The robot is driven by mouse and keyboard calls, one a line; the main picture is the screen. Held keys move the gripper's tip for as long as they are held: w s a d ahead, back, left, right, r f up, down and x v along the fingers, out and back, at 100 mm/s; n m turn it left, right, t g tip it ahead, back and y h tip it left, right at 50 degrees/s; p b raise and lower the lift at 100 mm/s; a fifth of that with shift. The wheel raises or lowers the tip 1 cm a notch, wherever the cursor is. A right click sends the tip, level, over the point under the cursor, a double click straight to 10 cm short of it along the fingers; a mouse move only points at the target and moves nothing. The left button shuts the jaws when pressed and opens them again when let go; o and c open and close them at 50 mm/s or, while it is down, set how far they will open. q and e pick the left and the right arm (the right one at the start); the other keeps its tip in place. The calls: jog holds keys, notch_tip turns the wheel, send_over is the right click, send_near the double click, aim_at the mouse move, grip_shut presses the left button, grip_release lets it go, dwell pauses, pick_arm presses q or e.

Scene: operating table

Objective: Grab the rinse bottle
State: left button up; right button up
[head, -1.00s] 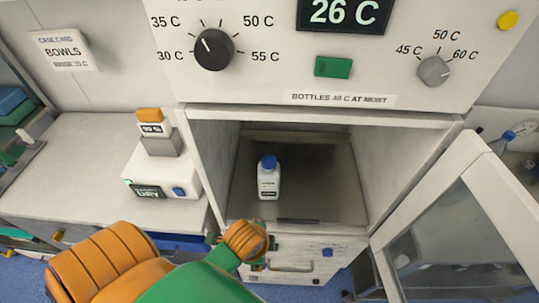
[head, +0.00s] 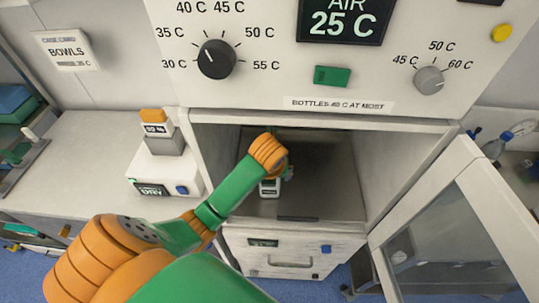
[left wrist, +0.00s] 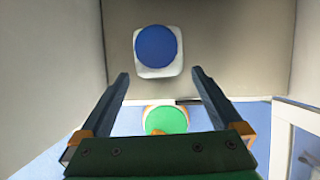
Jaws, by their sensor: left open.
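The rinse bottle (head: 270,189) is white with a blue cap and stands upright on the floor of the open warming cabinet. In the head view my left arm hides its upper part and most of my left gripper (head: 284,172). In the left wrist view the blue cap (left wrist: 156,46) and white shoulders of the bottle are seen from above. My left gripper (left wrist: 160,76) is open there, and the bottle appears just beyond the fingertips, not between them. My right gripper is not in view.
A white device marked DRY (head: 165,172) sits on the left counter. Drawers (head: 290,255) lie below the opening.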

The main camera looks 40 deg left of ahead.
pick_arm(q)
jog(key=shift+w+a, duration=0.45)
jog(key=shift+w, duration=0.4)
jog(key=x, duration=0.5)
jog(key=shift+a, duration=0.15)
grip_shut()
